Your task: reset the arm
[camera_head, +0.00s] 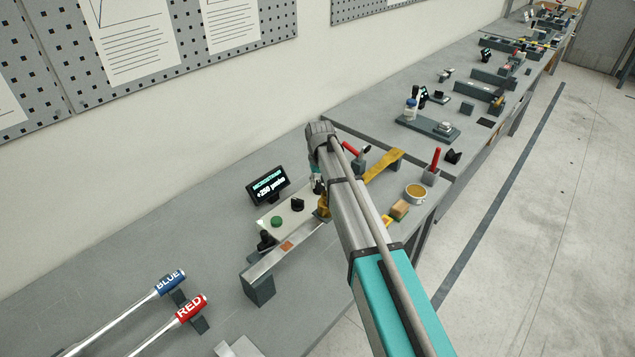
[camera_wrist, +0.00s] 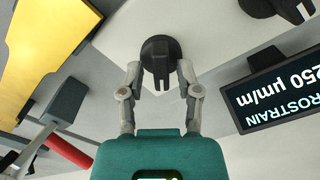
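My arm reaches across the bench in the head view, and my gripper (camera_head: 317,185) hangs down at its end, partly hidden by the arm. In the wrist view my gripper (camera_wrist: 160,70) is open, with its two fingers apart. A black round knob (camera_wrist: 160,50) on a pale panel shows between and beyond the fingertips. No grip on the knob is visible, and I cannot tell how far the tips are from it. Nothing is held.
A display (camera_head: 268,186) reading +250 stands beside a pale box with a green button (camera_head: 277,222) and black knob (camera_head: 297,204). A metal bar (camera_head: 285,252) lies in front.

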